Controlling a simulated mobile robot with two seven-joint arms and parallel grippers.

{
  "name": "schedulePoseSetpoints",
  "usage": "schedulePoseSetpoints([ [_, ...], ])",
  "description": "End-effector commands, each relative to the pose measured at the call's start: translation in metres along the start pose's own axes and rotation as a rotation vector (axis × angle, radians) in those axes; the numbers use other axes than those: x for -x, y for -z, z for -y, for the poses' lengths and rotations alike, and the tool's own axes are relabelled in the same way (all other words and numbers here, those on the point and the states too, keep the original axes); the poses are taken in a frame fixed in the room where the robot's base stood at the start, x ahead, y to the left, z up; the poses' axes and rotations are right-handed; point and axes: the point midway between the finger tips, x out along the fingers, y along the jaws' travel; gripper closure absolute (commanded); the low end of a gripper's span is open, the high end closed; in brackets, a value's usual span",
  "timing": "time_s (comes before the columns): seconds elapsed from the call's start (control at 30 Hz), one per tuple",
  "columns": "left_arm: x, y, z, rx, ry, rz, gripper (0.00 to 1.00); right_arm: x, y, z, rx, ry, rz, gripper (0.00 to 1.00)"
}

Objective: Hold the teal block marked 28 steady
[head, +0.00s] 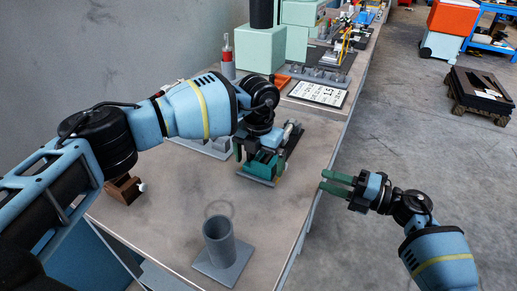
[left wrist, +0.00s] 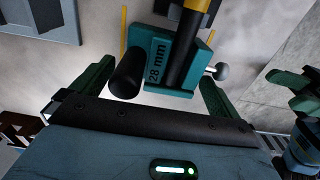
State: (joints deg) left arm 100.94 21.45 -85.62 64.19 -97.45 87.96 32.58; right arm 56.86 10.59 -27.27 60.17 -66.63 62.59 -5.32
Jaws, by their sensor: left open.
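The teal block (left wrist: 157,75), marked "28 mm", sits between the two dark green fingers of my left gripper (left wrist: 158,82) in the left wrist view. Bare space shows between the fingers and the block. In the head view the teal block (head: 262,164) is on the bench, partly hidden under my left gripper (head: 258,152), which is open from above. A dark round handle and a black and yellow bar cross the block in the wrist view. My right gripper (head: 323,180) is empty beyond the bench's right edge, its green fingers parallel with a gap between.
A grey cylinder on a square plate (head: 219,243) stands at the bench's front. A brown block (head: 123,189) lies left under my left arm. A white sign (head: 317,93) and a pale green box (head: 260,48) are farther back. Bare bench (head: 165,225) lies left of the cylinder.

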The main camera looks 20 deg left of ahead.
Motion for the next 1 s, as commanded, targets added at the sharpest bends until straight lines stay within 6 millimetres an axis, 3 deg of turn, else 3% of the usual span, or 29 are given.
schedulePoseSetpoints([
  [0.2, -0.015, 0.000, 0.000, 0.000, 0.001, 0.000, 0.00, 0.000, 0.000, 0.000, 0.000, 0.000, 0.000, 0.64],
  [0.5, -0.017, 0.000, 0.000, 0.000, 0.001, 0.001, 0.00, 0.000, 0.000, 0.000, 0.000, 0.000, 0.000, 0.64],
  [0.87, -0.017, 0.000, 0.000, 0.000, 0.001, 0.000, 0.47, 0.000, 0.000, 0.000, 0.000, 0.000, 0.000, 0.64],
  [1.0, -0.017, 0.000, 0.000, 0.000, 0.001, 0.000, 0.49, 0.000, 0.000, 0.000, 0.000, 0.000, 0.000, 0.64],
])
